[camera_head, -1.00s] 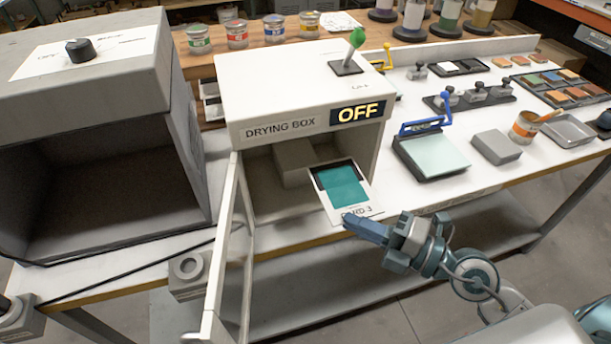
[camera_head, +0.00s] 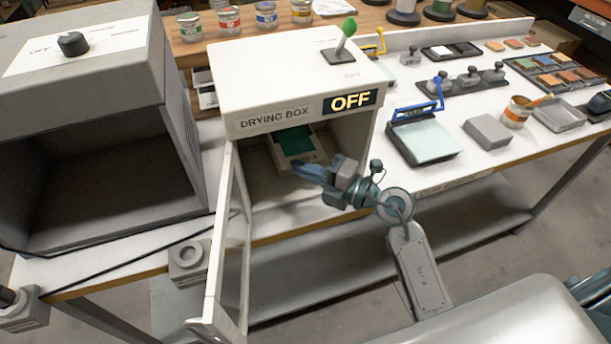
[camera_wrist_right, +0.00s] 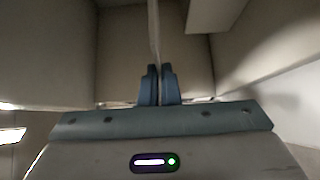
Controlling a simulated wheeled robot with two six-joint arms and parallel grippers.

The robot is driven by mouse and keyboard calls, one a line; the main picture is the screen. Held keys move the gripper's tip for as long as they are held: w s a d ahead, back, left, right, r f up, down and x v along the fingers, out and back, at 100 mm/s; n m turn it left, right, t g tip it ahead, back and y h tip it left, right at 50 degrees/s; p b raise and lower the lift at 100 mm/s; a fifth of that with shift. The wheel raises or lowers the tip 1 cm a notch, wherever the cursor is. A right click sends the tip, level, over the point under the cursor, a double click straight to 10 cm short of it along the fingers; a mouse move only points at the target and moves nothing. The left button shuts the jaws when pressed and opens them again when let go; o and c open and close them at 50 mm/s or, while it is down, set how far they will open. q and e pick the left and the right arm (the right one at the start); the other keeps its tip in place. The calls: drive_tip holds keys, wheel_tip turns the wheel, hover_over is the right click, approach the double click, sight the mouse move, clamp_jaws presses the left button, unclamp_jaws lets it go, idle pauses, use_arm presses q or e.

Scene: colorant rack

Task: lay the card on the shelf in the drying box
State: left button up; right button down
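The drying box (camera_head: 222,126) stands open-fronted on the bench, its door (camera_head: 232,255) swung out on the left. The card (camera_head: 297,143), teal with a white border, is inside the box opening, its far part shaded under the roof. My right gripper (camera_head: 303,171) is at the mouth of the box, shut on the card's near edge. In the right wrist view the fingers (camera_wrist_right: 158,86) are closed on the card (camera_wrist_right: 153,30), seen as a thin edge. The shelf is mostly hidden under the card; I cannot tell whether they touch. My left gripper is not in view.
A large grey box (camera_head: 100,150) stands close on the left. A blue-handled frame (camera_head: 425,140) and a grey block (camera_head: 487,130) lie to the right. A green-knobbed lever (camera_head: 346,36) is on the drying box roof. The box's sign reads OFF.

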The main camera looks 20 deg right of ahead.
drive_tip(key=shift+f, duration=1.4)
drive_tip(key=shift+f, duration=0.1)
drive_tip(key=shift+f, duration=0.1)
drive_tip(key=c, duration=1.6)
unclamp_jaws()
drive_tip(key=shift+c, duration=0.2)
drive_tip(key=shift+s+d, duration=0.1)
drive_tip(key=shift+s, duration=0.05)
drive_tip(key=shift+s+d, duration=0.2)
drive_tip(key=shift+d, duration=0.05)
drive_tip(key=b+v, duration=0.3)
drive_tip(key=v, duration=0.8)
